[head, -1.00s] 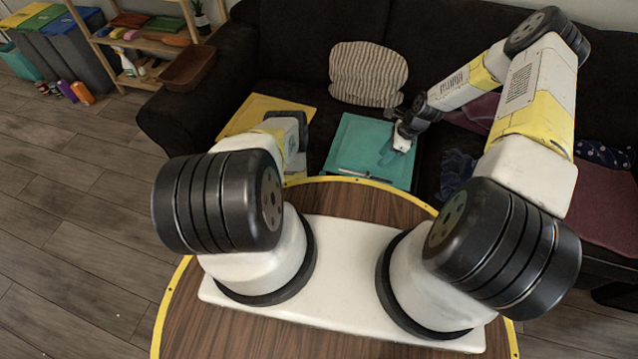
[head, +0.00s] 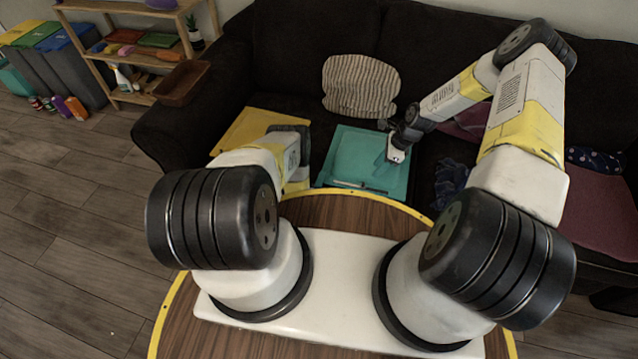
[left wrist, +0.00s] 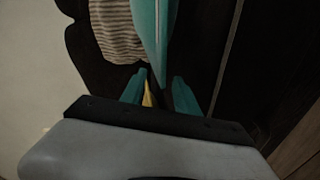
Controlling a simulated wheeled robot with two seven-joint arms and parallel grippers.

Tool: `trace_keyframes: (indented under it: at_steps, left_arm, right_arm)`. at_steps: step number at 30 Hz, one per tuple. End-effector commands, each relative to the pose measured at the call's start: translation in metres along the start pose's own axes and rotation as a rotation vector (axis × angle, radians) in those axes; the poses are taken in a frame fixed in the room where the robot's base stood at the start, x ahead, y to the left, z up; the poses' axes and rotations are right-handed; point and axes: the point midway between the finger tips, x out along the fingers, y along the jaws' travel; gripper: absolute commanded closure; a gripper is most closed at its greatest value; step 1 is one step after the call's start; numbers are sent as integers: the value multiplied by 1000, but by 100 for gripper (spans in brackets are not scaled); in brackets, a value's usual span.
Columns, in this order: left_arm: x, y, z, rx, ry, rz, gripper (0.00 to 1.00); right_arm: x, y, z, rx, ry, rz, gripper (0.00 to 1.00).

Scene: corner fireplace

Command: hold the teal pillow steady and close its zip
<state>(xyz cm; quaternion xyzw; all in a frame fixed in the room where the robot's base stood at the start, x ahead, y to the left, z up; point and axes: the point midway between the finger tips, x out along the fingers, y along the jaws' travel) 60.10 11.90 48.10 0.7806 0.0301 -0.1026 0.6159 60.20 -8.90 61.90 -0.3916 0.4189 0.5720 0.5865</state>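The teal pillow (head: 350,158) lies on the dark sofa seat, square and flat. A thin pale line, which may be its zip (head: 352,185), runs along its near edge. My right gripper (head: 391,165) is over the pillow's right part; its fingers are hard to tell from the teal cloth. My left gripper is hidden behind its own arm in the head view. In the left wrist view my left gripper (left wrist: 160,88) has its teal fingers apart, with a dark gap and a yellow sliver between. A teal shape, likely the pillow (left wrist: 150,25), narrows towards that gap; contact is unclear.
A yellow cushion (head: 245,130) lies left of the teal pillow, beside my left arm. A striped pillow (head: 361,87) leans on the sofa back. Dark blue cloth (head: 452,185) and a maroon cushion (head: 600,210) lie right. A round wooden surface (head: 350,207) is in front.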

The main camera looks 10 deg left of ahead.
Motion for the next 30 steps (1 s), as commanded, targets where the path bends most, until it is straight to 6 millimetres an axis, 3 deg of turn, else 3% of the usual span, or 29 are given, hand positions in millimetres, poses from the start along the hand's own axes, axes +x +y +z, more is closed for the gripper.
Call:
trace_keyframes:
  at_steps: [1,5,30]
  left_arm:
    - [0,0,0,0,0,0,74]
    - [0,0,0,0,0,0,99]
    - [0,-1,0,1,-1,-2,100]
  right_arm:
    - [0,0,0,0,0,0,64]
    - [0,0,0,0,0,0,64]
    - [0,0,0,0,0,0,64]
